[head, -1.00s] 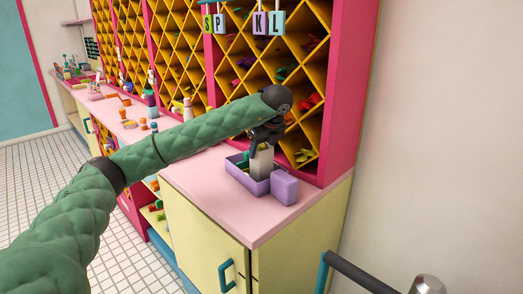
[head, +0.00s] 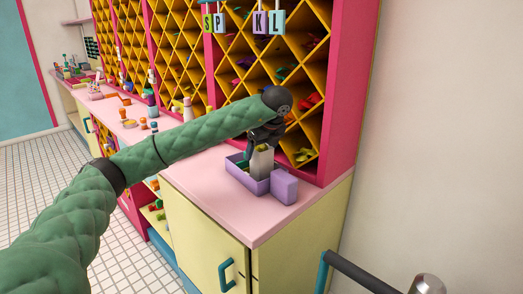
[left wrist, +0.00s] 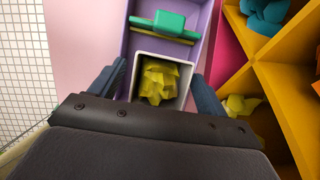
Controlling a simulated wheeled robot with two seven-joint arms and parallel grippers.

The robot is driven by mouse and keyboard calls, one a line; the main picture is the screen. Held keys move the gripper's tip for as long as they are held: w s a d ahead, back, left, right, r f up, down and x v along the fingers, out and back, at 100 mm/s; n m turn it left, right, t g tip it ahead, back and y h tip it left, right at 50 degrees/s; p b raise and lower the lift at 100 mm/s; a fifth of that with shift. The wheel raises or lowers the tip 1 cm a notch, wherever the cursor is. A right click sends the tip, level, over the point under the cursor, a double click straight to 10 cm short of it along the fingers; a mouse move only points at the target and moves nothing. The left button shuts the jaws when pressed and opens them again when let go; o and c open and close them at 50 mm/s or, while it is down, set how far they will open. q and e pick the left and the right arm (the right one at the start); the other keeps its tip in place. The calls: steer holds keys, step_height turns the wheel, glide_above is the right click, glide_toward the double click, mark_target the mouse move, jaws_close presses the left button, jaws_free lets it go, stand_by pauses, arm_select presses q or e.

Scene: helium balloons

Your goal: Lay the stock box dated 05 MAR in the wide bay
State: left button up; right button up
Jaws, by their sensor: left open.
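A pale grey open-topped box (head: 262,163) with yellow crumpled pieces in it stands upright in the lilac tray (head: 252,184) on the counter. The left wrist view shows the box from above, its white rim (left wrist: 160,106) around the yellow pieces (left wrist: 160,78). No date can be read on it. My left gripper (head: 265,140) is over the box; in the left wrist view its open fingers (left wrist: 160,72) are on either side of the box, with gaps between. A green item (left wrist: 157,25) lies in the same tray (left wrist: 203,52). My right gripper is not in view.
The pink counter (head: 215,195) is clear in front of the tray. A yellow diamond-cell rack (head: 280,85) rises close behind. Hanging letter tags (head: 260,23) are above. Bottles (head: 188,108) stand further left.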

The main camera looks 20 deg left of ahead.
arm_select(q)
steer(key=v, duration=1.2)
stand_by(0.3)
steer(key=shift+r, duration=0.1)
stand_by(0.3)
